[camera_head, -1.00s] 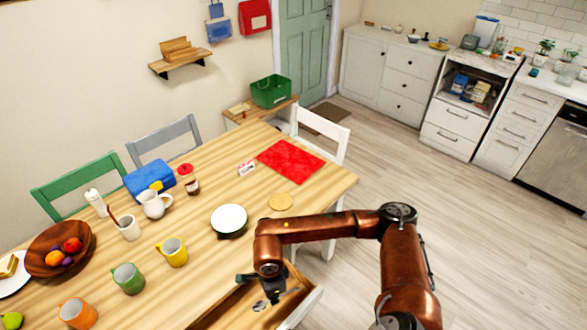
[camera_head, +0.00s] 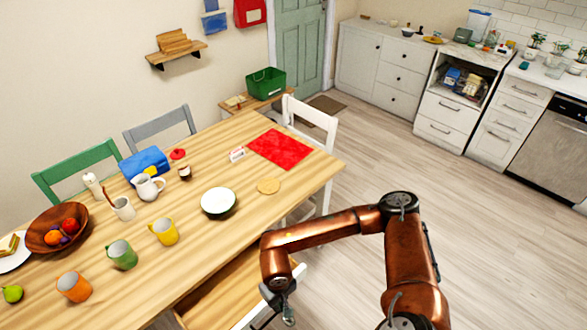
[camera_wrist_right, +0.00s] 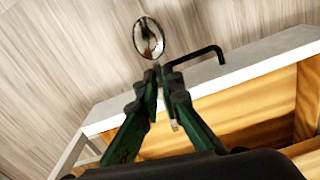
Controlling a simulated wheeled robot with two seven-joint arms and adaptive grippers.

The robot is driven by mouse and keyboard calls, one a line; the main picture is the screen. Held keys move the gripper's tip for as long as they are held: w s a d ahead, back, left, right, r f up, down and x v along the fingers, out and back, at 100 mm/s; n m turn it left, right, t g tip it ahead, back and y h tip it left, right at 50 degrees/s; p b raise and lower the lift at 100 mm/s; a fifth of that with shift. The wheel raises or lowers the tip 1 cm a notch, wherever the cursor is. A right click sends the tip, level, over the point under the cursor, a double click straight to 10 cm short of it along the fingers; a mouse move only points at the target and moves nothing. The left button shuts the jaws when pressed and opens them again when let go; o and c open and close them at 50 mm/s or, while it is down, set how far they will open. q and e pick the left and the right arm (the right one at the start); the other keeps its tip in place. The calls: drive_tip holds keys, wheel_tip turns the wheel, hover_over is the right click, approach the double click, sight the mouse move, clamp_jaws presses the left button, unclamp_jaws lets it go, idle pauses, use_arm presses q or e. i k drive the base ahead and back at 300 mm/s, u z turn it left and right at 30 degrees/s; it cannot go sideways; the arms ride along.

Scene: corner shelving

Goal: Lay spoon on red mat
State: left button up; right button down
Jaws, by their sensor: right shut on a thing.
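The red mat (camera_head: 280,149) lies flat on the wooden table near its far right corner, with nothing on it. My right gripper (camera_head: 277,292) is beyond the near table edge, by the open drawer. It is shut on the metal spoon (camera_head: 289,320). In the right wrist view the spoon's bowl (camera_wrist_right: 149,38) sticks out past the closed fingertips (camera_wrist_right: 160,77). The spoon's handle is mostly hidden between the fingers. My left gripper is not in view.
The drawer (camera_head: 225,295) stands open below the table edge; its front and handle (camera_wrist_right: 205,57) are close to my gripper. A white chair (camera_head: 312,120) stands beyond the mat.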

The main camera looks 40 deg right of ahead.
sight(267, 141)
drive_tip(key=z, duration=2.5)
drive_tip(key=i, duration=3.75)
drive_tip(key=u, duration=1.45)
drive_tip(key=i, duration=3.5)
drive_tip(key=u, duration=0.25)
